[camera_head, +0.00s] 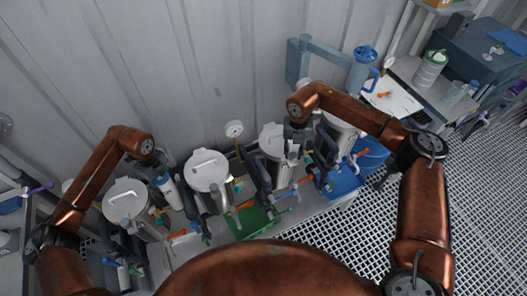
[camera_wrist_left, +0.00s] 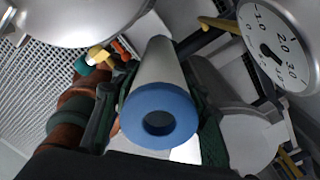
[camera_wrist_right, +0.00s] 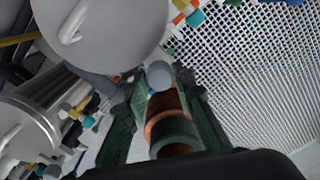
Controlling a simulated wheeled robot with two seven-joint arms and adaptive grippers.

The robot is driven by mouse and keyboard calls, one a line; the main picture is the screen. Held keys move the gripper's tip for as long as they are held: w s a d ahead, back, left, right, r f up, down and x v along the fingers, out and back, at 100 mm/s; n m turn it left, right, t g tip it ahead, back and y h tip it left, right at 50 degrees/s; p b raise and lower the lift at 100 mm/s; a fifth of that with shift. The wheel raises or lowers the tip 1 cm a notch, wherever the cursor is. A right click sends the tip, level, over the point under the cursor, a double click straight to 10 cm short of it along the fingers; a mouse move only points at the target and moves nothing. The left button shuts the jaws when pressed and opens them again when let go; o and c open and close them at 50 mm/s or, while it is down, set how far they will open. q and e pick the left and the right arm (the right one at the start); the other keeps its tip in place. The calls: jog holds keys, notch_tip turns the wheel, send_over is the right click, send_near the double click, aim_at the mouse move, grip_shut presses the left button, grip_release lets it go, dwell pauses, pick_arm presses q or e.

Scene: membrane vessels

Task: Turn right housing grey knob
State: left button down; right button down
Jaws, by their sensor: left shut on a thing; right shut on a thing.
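The grey knob (camera_wrist_right: 159,75) is a small round ball between the fingertips of my right gripper (camera_wrist_right: 158,82) in the right wrist view. That gripper is shut on it, beside a silver housing with a round lid (camera_wrist_right: 105,30). In the head view my right wrist is among the housings at right, and the knob is hard to make out. My left gripper (camera_wrist_left: 155,85) is shut on a white cylinder with a blue ring end (camera_wrist_left: 160,118) in the left wrist view. This cylinder stands upright between two housings in the head view (camera_head: 168,190).
Several lidded housings, including one in the middle (camera_head: 206,170) and one at left (camera_head: 126,201), stand close together with valves and hoses between them. A pressure gauge (camera_wrist_left: 273,48) is near the left gripper. Grating floor is open at right.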

aim_at(293, 154)
jog(key=shift+w+n+b, duration=0.1)
jog(key=shift+n+b, duration=0.4)
jog(key=shift+n, duration=1.2)
jog(key=shift+r, duration=0.1)
jog(key=c, duration=1.6)
grip_release()
notch_tip(293, 154, up, 12)
